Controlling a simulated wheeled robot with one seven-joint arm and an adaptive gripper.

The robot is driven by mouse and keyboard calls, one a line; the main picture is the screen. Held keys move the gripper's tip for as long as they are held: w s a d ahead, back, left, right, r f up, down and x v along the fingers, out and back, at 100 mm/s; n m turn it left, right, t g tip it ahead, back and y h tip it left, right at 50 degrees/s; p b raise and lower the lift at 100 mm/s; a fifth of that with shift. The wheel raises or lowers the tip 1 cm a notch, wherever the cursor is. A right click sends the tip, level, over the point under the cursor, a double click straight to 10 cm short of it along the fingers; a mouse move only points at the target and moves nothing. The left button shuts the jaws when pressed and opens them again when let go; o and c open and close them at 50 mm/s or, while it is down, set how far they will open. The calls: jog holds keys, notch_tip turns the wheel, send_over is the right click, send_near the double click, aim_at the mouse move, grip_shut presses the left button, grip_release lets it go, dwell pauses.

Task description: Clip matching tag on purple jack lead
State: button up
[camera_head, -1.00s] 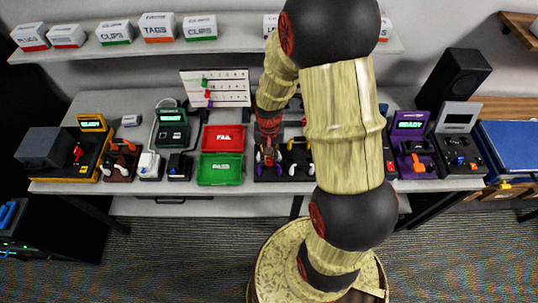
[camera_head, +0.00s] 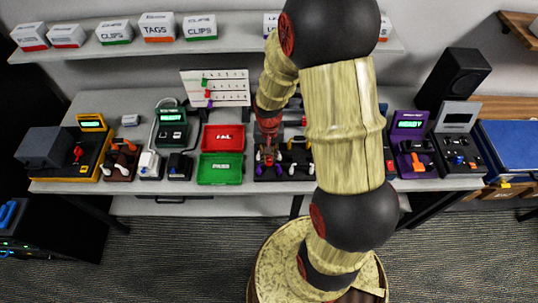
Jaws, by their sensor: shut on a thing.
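My gripper (camera_head: 268,155) points down over a dark rack (camera_head: 270,176) at the middle of the bench, just right of the red and green trays. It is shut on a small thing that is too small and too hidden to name. Small coloured ends, white and red among them, show around the fingertips. I cannot make out the purple jack lead or its tag for sure. A white box marked TAGS (camera_head: 158,27) stands on the upper shelf.
A red tray (camera_head: 223,138) and a green tray (camera_head: 220,169) lie left of my gripper. A purple station (camera_head: 409,145) with a lit screen stands at the right. A white board (camera_head: 226,86) with coloured markers stands behind. My arm hides part of the bench.

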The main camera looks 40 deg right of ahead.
jog(key=shift+f+b, duration=0.6)
jog(key=shift+f, duration=0.4)
dwell(1.2)
jog(key=o, duration=0.9)
jog(key=shift+o, duration=0.2)
jog(key=o, duration=0.4)
jog(key=shift+o, duration=0.5)
jog(key=shift+r+p, duration=2.9)
jog(key=shift+r, duration=1.15)
